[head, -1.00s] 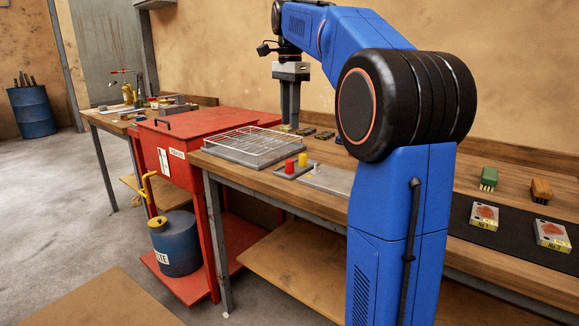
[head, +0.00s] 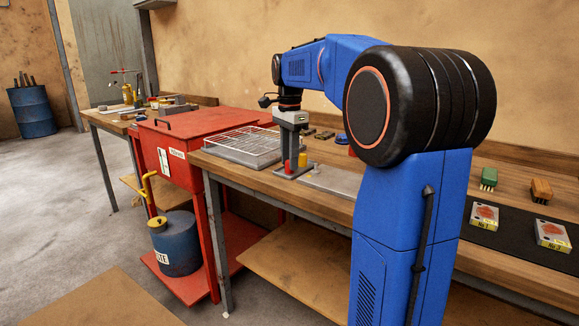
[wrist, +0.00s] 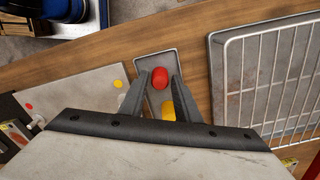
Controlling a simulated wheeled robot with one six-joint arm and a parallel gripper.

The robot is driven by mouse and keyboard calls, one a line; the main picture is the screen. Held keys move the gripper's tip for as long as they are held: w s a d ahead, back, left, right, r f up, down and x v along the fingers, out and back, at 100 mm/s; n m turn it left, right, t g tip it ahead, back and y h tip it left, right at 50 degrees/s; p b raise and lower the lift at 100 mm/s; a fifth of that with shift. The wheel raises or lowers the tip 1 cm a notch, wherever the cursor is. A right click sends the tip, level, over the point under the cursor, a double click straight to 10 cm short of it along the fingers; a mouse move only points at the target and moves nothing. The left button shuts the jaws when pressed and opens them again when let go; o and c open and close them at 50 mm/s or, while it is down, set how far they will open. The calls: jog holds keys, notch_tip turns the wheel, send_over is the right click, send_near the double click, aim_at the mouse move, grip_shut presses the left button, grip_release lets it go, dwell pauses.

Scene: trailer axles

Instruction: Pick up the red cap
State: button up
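The red cap (wrist: 160,77) stands on a small grey tray (wrist: 145,62) on the wooden bench. In the wrist view it shows between the tips of my gripper (wrist: 158,82), with a gap to each finger. My gripper is open and empty, pointing down. I cannot tell whether the fingertips are level with the cap. A yellow cap (wrist: 168,112) stands close to the red one.
A wire rack on a grey tray (head: 238,158) lies to the left on the bench. A pale plate (head: 332,181) lies to the right. Small dark parts (head: 322,135) lie behind my gripper. A red cabinet (head: 190,160) adjoins the bench.

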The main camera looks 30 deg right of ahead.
jog(key=shift+f, duration=0.65)
jog(key=shift+c, duration=0.5)
grip_shut()
jog(key=shift+r, duration=0.1)
